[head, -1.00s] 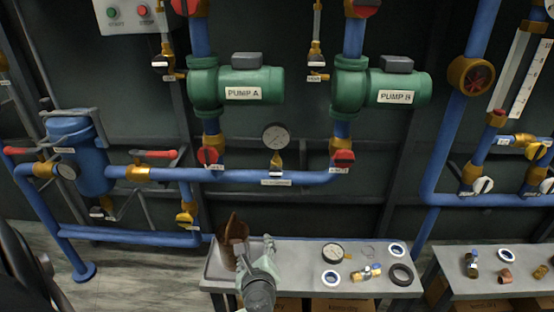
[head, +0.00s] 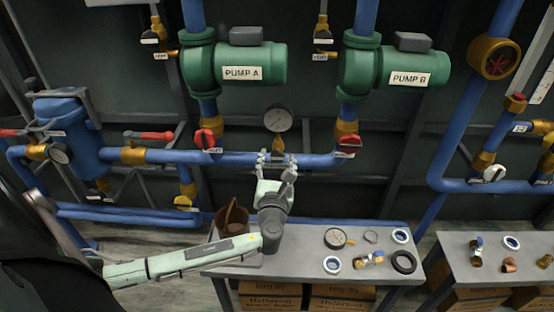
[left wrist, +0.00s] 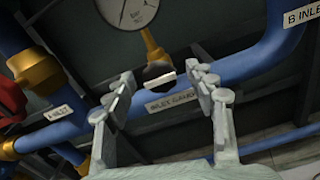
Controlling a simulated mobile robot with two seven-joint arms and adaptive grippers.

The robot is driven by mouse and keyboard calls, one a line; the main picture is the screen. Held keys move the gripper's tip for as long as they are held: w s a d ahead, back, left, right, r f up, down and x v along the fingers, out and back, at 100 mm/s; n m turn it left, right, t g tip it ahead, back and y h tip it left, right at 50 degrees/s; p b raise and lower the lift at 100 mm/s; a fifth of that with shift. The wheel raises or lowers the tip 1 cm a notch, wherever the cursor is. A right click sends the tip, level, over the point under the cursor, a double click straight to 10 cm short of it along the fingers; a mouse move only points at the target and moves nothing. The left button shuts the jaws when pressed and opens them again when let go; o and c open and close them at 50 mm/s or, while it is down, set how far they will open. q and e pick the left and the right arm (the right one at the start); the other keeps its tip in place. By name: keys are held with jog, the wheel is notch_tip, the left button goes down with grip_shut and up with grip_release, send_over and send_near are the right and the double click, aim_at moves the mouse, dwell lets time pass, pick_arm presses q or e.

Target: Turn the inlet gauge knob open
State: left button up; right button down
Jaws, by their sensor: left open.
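The inlet gauge (head: 278,119) is a round dial on a brass stem above the blue inlet pipe (head: 230,159). Its knob (left wrist: 158,74), dark with a pale bar handle, sits on the stem just above the "INLET GAUGE" label (left wrist: 170,101) in the left wrist view. In the head view my fingers largely hide the knob. My left gripper (head: 276,162) is open and reaches up at the pipe below the gauge. In the wrist view its fingers (left wrist: 160,83) stand either side of the knob, with visible gaps. My right gripper is not in view.
Red-handled valves (head: 205,139) and (head: 349,145) flank the gauge below pumps A (head: 250,64) and B (head: 390,68). A grey bench (head: 300,262) below holds a brown bucket (head: 232,218), a loose gauge (head: 335,238) and fittings. Cardboard boxes stand underneath.

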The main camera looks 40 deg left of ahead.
pick_arm(q)
jog(key=shift+w+a, duration=0.1)
jog(key=c, duration=1.2)
